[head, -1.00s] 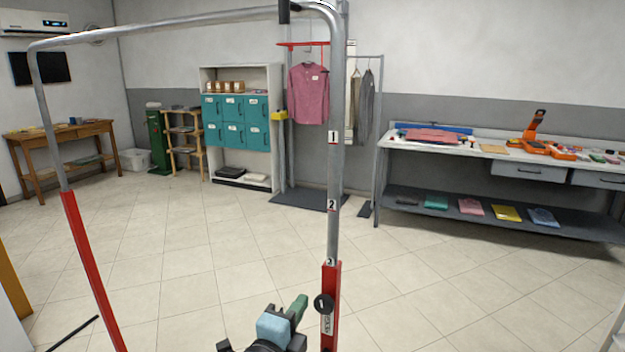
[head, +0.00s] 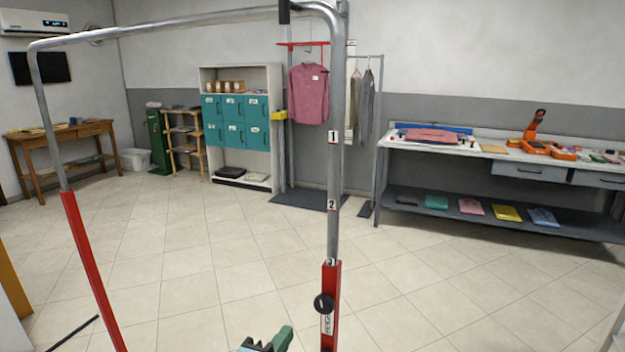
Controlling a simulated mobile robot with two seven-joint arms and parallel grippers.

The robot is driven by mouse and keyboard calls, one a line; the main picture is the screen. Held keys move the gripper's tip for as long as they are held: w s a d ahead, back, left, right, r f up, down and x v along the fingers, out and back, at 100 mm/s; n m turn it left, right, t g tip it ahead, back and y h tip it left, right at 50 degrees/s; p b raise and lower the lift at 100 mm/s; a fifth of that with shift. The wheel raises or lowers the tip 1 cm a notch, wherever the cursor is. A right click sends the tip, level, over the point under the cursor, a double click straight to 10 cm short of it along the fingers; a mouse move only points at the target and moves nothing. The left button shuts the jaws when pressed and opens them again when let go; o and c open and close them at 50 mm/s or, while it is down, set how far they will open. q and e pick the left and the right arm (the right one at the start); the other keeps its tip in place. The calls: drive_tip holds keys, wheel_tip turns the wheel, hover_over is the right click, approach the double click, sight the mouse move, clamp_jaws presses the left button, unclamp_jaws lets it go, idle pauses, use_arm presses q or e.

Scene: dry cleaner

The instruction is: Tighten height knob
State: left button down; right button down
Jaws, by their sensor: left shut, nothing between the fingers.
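The black round height knob (head: 323,303) sits on the left side of the red lower sleeve (head: 331,290) of a clothes rack's right post. The grey upper post (head: 334,180) rises from the sleeve and carries number labels; 1 and 2 show. My left gripper (head: 284,337) is at the bottom edge, below and left of the knob and apart from it. My right gripper is not in view.
The rack's red left leg (head: 90,265) and top bar (head: 160,31) frame the space in front of me. A workbench (head: 440,165) stands at the back right, teal lockers (head: 235,120) at the back. The tiled floor between is clear.

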use_arm(q)
drive_tip(key=s+a+f+n+g+y, duration=0.1)
drive_tip(key=s+a+f+n, duration=0.25)
drive_tip(key=f, duration=0.35)
drive_tip(key=s+a+f+n+g+y, duration=0.1)
drive_tip(key=s+a+f+n+g, duration=0.1)
drive_tip(key=s+f+n, duration=0.35)
drive_tip(key=s+a+f+n+g+y, duration=0.1)
drive_tip(key=s+a+f+n, duration=0.15)
drive_tip(key=f, duration=0.55)
drive_tip(key=s+a+f+n+g+y, duration=0.1)
drive_tip(key=s+a+f+n, duration=0.2)
drive_tip(key=s, duration=0.4)
drive_tip(key=s+a+f+n+g, duration=0.1)
drive_tip(key=s+a+f+n, duration=0.3)
drive_tip(key=s+f, duration=0.3)
drive_tip(key=shift+a+f+g+y, duration=0.3)
drive_tip(key=shift+a+f+y, duration=0.05)
drive_tip(key=shift+f+y, duration=0.05)
drive_tip(key=shift+s, duration=0.15)
